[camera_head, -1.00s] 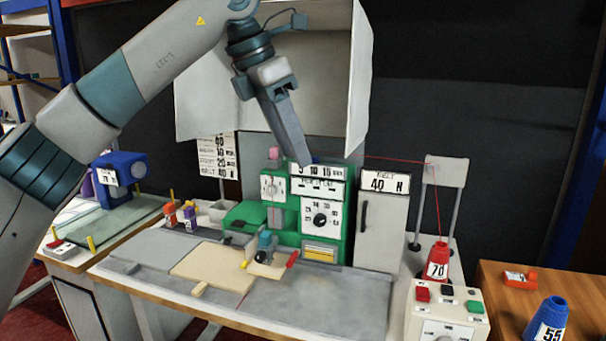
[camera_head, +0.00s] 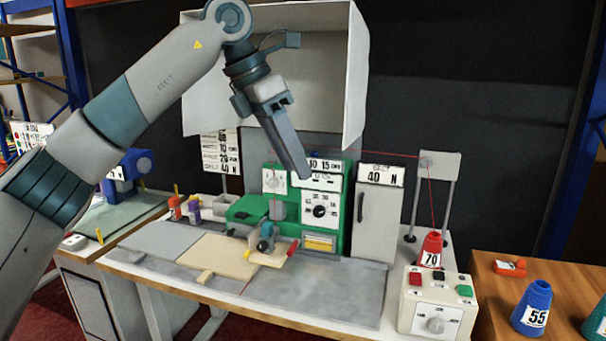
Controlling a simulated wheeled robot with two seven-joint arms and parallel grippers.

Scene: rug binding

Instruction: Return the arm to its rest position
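My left arm (camera_head: 140,105) comes in from the left and bends at a joint near the top. Its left gripper (camera_head: 302,172) points down in front of the green binding machine (camera_head: 346,200), with its tip overlapping the machine's top label panel. The fingers show nearly edge-on as one grey bar, so I cannot tell whether they are open or shut. No held object shows at the tip. My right gripper is not in view.
A white hood (camera_head: 330,70) stands behind the gripper. A grey cabinet (camera_head: 378,220), a red cone marked 70 (camera_head: 432,248) under a thread stand, and a control box (camera_head: 436,305) are to the right. A blue cone marked 55 (camera_head: 532,306) stands on the wooden table. The grey worktop's front right (camera_head: 330,295) is clear.

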